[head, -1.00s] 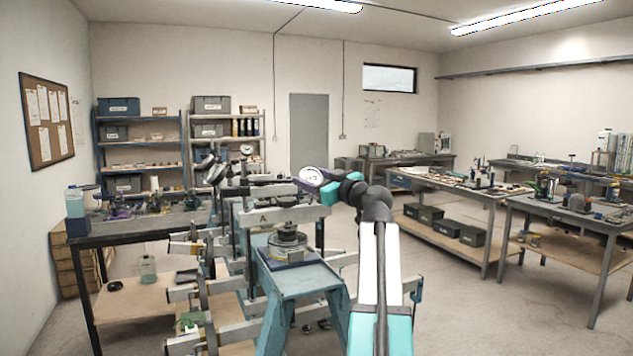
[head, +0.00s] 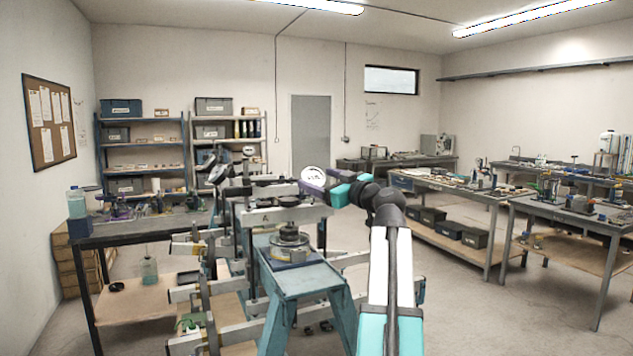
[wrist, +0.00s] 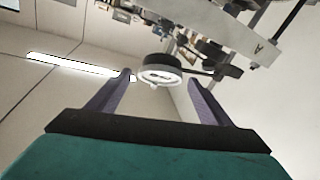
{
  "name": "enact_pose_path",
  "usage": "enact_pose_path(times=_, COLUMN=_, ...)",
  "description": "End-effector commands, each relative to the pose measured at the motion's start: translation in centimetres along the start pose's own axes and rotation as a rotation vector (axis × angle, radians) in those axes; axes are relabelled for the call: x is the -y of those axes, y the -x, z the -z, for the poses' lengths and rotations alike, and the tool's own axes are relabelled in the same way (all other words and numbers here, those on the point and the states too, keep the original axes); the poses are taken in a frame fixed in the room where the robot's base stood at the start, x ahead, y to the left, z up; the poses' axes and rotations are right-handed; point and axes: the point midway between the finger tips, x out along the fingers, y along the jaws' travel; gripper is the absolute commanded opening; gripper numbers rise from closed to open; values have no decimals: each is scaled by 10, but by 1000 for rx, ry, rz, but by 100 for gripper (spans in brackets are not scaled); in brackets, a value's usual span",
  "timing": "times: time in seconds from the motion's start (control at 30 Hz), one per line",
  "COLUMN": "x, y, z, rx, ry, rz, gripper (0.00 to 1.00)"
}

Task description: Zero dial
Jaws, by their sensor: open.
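The round dial (head: 313,174) has a white face and a dark rim in the head view. In the wrist view the dial (wrist: 158,75) shows its pale face and black body between and beyond the fingertips. My gripper (head: 318,184) has purple fingers and sits right at the dial in the head view. In the wrist view my gripper (wrist: 159,80) is open, with one finger on each side of the dial. I cannot tell whether either finger touches it. A pale beam marked A (wrist: 225,38) runs near the dial. The dial's markings are too small to read.
The lever frame's pale bars (head: 215,290) stick out at the left. A blue stand (head: 300,282) carries a round metal device (head: 289,245) in front. A dark workbench (head: 140,235) stands left and another bench (head: 575,215) right.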

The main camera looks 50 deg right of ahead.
Motion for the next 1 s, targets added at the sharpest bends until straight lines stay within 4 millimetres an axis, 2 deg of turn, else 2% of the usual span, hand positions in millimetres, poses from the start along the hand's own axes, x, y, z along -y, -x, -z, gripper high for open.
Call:
enact_pose_path(times=0.2, x=0, y=38, z=-3, rx=0, ry=2, rz=-4, gripper=73)
enact_pose_path(times=0.6, x=0, y=97, z=-2, rx=0, ry=0, rz=-3, gripper=73)
enact_pose_path(times=0.8, x=0, y=110, z=-1, rx=0, ry=0, rz=0, gripper=73)
enact_pose_path(times=1.0, x=0, y=112, z=0, rx=0, ry=0, rz=0, gripper=73)
